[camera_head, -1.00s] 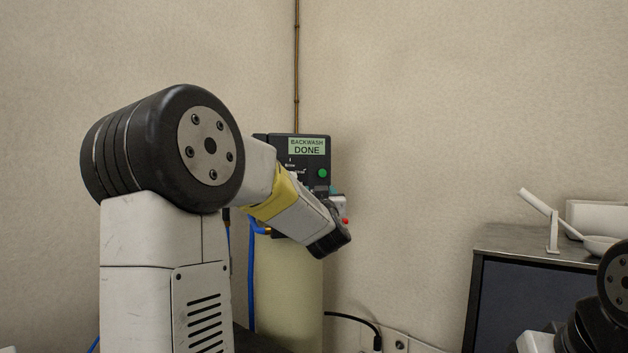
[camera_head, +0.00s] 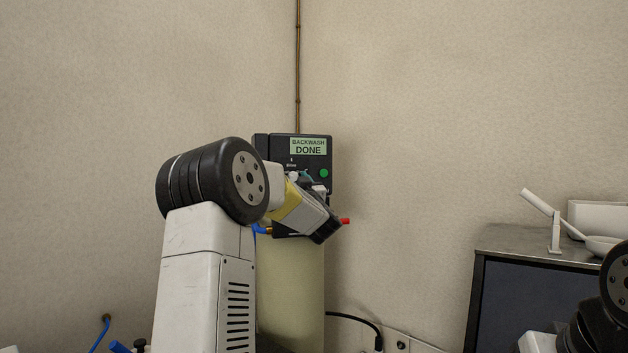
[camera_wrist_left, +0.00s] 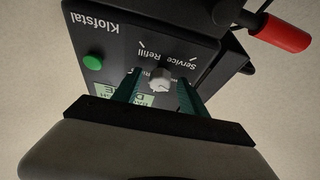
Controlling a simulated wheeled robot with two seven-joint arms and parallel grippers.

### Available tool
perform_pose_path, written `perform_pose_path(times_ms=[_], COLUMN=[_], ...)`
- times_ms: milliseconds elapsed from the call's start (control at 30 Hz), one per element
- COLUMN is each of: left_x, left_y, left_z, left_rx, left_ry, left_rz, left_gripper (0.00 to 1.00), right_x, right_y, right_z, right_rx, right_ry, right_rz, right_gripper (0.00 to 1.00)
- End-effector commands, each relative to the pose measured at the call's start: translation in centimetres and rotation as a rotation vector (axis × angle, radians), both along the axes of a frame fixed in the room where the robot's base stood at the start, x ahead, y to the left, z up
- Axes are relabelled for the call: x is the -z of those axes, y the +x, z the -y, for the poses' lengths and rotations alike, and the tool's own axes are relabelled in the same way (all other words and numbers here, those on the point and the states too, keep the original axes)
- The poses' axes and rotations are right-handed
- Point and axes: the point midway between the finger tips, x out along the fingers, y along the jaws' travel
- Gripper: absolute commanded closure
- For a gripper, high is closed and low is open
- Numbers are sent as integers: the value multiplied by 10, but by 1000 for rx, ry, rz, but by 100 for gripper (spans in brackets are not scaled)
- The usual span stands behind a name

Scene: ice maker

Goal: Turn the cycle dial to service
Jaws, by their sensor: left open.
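The dark control box (camera_head: 263,147) sits on top of a pale tank in the head view, its screen (camera_head: 308,147) reading "BACKWASH DONE". In the left wrist view the white cycle dial (camera_wrist_left: 160,80) stands on the box's face, with printed words including "Service" and "Refill" upside down. Which word it points to is unclear. My left gripper (camera_wrist_left: 158,76) is open, its teal fingers one on each side of the dial; whether they touch it I cannot tell. In the head view my left arm and hand partly cover the box's lower face. My right gripper is out of view.
A green button (camera_head: 323,173) is beside the dial. A red-ended lever (camera_head: 345,221) sticks out right of the box; its red grip (camera_wrist_left: 283,33) shows in the wrist view. The pale tank (camera_head: 290,285) stands below. A dark cabinet (camera_head: 530,300) is at right.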

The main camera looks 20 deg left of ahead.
Motion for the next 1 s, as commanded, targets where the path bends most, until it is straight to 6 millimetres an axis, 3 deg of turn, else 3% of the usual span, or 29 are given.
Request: perform_pose_path(times_ms=[200,467,1000], left_x=[0,0,-1], left_y=[0,0,1], left_z=[0,0,2], left_rx=[1,1,2], left_ry=[0,0,-104], left_rz=[0,0,73], left_gripper=[50,99,100], right_x=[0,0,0], right_y=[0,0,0], right_z=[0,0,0], right_rx=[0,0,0], right_ry=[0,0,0], right_rz=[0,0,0], right_gripper=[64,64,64])
